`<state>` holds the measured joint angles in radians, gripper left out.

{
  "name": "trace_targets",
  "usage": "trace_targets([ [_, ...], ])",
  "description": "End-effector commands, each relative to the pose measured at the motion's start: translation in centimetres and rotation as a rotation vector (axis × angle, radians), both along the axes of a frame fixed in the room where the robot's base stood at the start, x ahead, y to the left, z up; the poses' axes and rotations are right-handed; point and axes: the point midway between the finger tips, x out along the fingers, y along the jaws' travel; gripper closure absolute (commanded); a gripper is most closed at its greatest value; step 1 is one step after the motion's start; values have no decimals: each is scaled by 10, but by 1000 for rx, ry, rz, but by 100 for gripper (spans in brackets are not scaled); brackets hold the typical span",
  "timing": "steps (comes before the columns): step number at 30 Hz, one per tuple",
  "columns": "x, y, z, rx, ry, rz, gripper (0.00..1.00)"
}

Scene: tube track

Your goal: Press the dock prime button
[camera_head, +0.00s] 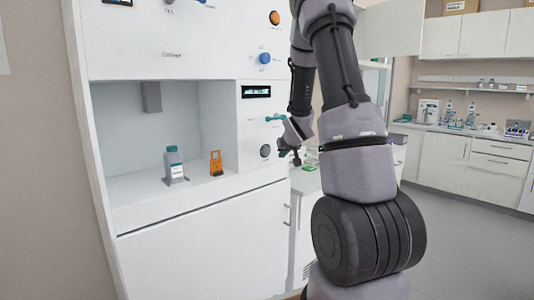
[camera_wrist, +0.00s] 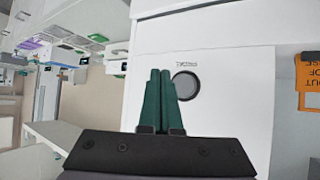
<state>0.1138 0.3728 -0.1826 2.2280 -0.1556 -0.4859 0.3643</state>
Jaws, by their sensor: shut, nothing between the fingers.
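A round dark grey button (camera_head: 265,151) sits low on the right control panel of the white machine. In the head view my gripper (camera_head: 283,153) is small and dark, just right of the button. Whether it touches the panel I cannot tell.
The open bay to the left holds a teal-capped bottle (camera_head: 174,165) and an orange sign (camera_head: 215,163), which also shows in the wrist view (camera_wrist: 309,84). Lab counters (camera_head: 440,150) stand far right.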

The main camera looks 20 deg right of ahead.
Motion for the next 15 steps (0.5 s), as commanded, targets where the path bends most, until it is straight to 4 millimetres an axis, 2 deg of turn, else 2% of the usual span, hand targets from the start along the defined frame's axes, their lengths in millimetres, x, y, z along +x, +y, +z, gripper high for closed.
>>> trace_targets([
  [6, 29, 11, 0, 0, 0, 1, 100],
  [15, 49, 18, 0, 1, 0, 1, 100],
])
